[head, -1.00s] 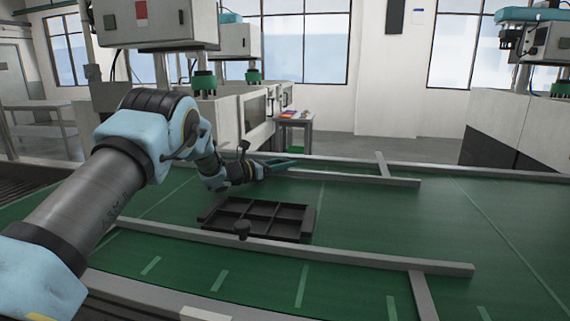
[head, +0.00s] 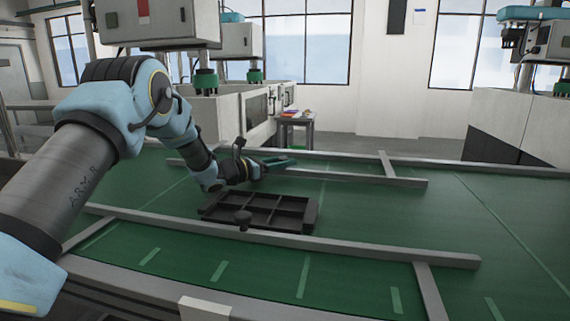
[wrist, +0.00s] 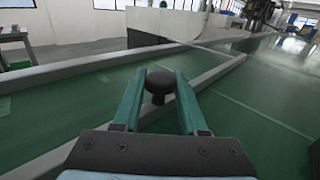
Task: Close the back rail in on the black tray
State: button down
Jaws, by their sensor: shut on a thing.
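The black tray (head: 311,215), divided into several compartments, lies on the green belt between two grey rails. The back rail (head: 350,178) runs behind it, with bare belt between the two. The front rail (head: 390,250) runs along the tray's near side, with a dark knob (head: 243,217) on it; I cannot tell whether it touches the tray. My gripper (head: 281,162) is behind the tray at the back rail. In the wrist view its green fingers (wrist: 160,97) are shut on a black round-headed knob (wrist: 160,82) at the back rail (wrist: 215,75). The arm partly hides the rail's left part.
The green belt (head: 480,220) is clear to the right of the tray. Its far edge (head: 480,170) runs behind the back rail. A crossbar (head: 387,164) reaches from the back rail toward that edge. White machines and a small table (head: 297,130) stand beyond.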

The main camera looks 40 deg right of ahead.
jog(key=shift+w, duration=0.1)
jog(key=shift+c, duration=2.2)
grip_release()
jog(key=shift+a, duration=0.1)
jog(key=b+v, duration=0.3)
jog(key=v, duration=0.7)
jog(key=shift+a, duration=0.25)
